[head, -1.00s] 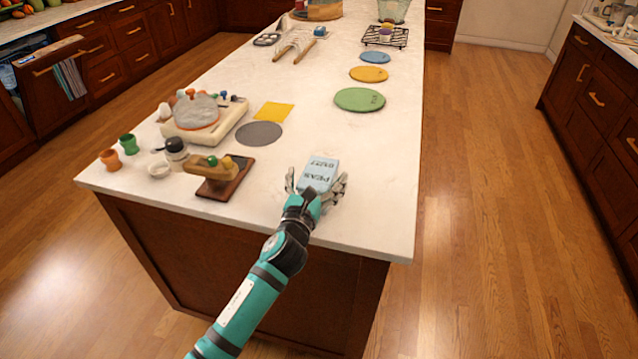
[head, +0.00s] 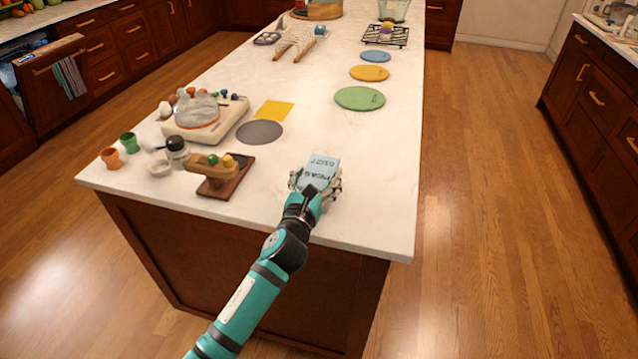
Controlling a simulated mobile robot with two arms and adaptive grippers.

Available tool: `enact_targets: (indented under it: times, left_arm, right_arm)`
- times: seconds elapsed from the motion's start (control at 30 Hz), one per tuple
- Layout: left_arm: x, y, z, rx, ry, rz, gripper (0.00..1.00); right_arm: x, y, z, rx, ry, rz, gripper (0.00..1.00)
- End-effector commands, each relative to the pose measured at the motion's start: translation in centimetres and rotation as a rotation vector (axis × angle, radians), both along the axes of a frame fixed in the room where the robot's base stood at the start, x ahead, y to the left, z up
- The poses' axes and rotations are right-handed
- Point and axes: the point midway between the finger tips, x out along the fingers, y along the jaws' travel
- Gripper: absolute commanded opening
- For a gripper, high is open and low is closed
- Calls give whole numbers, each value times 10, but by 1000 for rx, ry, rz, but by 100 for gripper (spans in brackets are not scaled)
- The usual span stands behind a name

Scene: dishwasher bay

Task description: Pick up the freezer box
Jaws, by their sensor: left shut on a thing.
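The freezer box (head: 320,171) is light blue with dark lettering that reads "PEAS" and a "01/27" mark. It is near the front right corner of the white island top. My left gripper (head: 316,184) is shut on the box, with its fingers against both sides. Whether the box touches the counter or is slightly raised cannot be told, as the gripper hides its lower part. My right gripper is not in view.
A wooden stand with colored knobs (head: 220,178) is left of the gripper. Further left are an egg cooker (head: 205,121) and egg cups (head: 111,158). A grey disc (head: 259,134) and green disc (head: 360,98) lie farther back. The counter right of the box is clear.

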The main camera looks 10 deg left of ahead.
Motion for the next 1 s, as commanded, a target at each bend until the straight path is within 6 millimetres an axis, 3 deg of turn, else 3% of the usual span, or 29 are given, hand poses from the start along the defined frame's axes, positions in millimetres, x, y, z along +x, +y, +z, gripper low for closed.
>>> enact_targets:
  times: [0.33,0.57,0.77,1.0]
  left_arm:
    - [1,0,9,2,-4,0,20]
    - [1,1,38,4,-9,-1,20]
    - [-40,-9,38,0,-2,-3,20]
    - [-101,-23,44,-2,-2,-3,20]
  right_arm:
    - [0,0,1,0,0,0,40]
    - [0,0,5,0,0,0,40]
    - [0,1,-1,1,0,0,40]
    - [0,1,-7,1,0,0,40]
